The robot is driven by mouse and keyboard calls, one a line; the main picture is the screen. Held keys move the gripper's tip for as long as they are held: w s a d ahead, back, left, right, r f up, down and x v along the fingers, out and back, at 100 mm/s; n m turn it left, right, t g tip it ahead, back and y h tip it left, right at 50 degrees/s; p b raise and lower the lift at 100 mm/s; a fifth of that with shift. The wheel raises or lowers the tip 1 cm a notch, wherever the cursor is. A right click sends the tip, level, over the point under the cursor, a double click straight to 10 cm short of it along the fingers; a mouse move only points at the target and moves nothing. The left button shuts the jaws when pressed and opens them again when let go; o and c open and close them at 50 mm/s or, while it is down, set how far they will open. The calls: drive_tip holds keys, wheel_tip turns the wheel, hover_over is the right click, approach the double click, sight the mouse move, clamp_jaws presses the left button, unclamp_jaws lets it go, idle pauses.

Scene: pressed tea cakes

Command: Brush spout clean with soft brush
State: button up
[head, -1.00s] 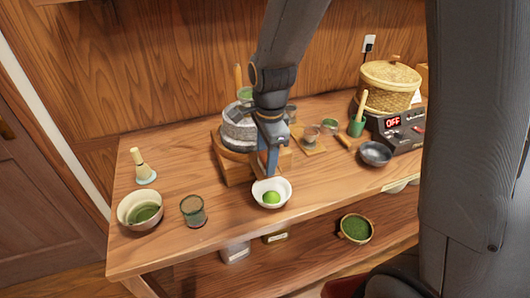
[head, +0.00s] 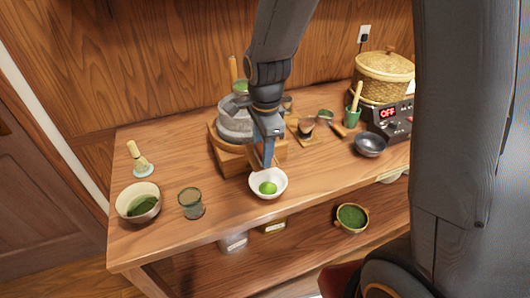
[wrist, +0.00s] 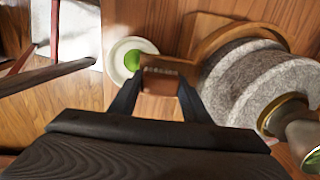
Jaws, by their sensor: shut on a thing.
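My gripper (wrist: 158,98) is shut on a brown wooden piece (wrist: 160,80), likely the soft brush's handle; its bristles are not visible. In the head view my gripper (head: 268,158) points down beside the front right of the grey stone mill (head: 235,122), just above and behind a white bowl (head: 254,190). The bowl holds a green mound (head: 268,188). The mill also shows at right in the wrist view (wrist: 245,80), with the bowl (wrist: 118,68) at upper left. I cannot make out the spout, or whether the held piece touches it.
At left stand a whisk (head: 138,158), a tea bowl (head: 126,208) and a glass cup (head: 191,203). At right are a dark bowl (head: 370,145), a hot plate reading OFF (head: 392,125) and a lidded basket (head: 383,78).

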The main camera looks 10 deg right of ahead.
drive_tip(key=shift+w+a+r, duration=0.1)
drive_tip(key=shift+w+a, duration=0.05)
drive_tip(key=shift+w, duration=0.45)
drive_tip(key=shift+w+a+r, duration=0.1)
drive_tip(key=shift+w, duration=0.5)
drive_tip(key=shift+s+d+f+p, duration=0.15)
drive_tip(key=shift+s+f+p, duration=0.1)
drive_tip(key=shift+s, duration=0.55)
drive_tip(key=shift+s+d+f+p, duration=0.1)
drive_tip(key=shift+s+d+p, duration=0.15)
drive_tip(key=shift+s, duration=0.6)
drive_tip(key=shift+s+d+f+p, duration=0.1)
drive_tip(key=shift+s+f+p, duration=0.15)
drive_tip(key=shift+s, duration=0.55)
drive_tip(key=shift+r, duration=0.15)
drive_tip(key=s+r+p, duration=0.2)
drive_tip(key=r+p, duration=0.1)
drive_tip(key=s+r+p, duration=0.1)
drive_tip(key=p, duration=0.1)
drive_tip(key=shift+s+d+r, duration=0.15)
drive_tip(key=shift+d+r, duration=0.15)
